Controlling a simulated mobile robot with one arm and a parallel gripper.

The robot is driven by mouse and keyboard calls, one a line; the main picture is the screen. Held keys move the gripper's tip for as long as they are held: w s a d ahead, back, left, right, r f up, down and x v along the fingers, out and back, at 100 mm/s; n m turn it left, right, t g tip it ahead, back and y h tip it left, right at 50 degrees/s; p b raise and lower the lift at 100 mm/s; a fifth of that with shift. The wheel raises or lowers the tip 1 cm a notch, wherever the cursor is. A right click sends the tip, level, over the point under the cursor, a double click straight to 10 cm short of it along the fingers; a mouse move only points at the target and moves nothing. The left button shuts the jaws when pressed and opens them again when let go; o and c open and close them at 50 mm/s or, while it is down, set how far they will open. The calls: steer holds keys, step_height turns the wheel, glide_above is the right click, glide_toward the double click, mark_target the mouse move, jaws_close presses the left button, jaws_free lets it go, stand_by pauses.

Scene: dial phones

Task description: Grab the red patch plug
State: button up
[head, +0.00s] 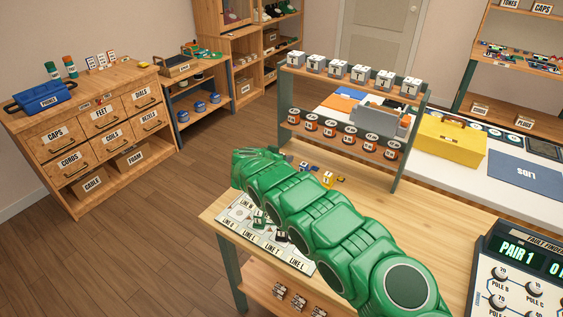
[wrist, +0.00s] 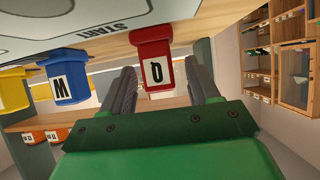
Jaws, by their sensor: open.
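The red patch plug (wrist: 153,46) shows in the wrist view with a white label bearing one dark letter. Its lower part lies between the tips of my open gripper (wrist: 160,70), with a gap to the finger on each side. I see no grip on it. A blue plug (wrist: 62,68) and a yellow plug (wrist: 14,88) hang to its left in this view, which looks upside down.
A plate marked START (wrist: 75,16) fills the wrist view's top left. In the head view, a line card (head: 297,262) lies beside my arm on the wooden bench (head: 440,215). A rack (head: 398,170) of labelled blocks and spools stands behind. A fault finder (head: 520,270) stands right.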

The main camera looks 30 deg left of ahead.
steer(key=shift+w, duration=0.1)
steer(key=c, duration=1.1)
steer(key=shift+o, duration=0.2)
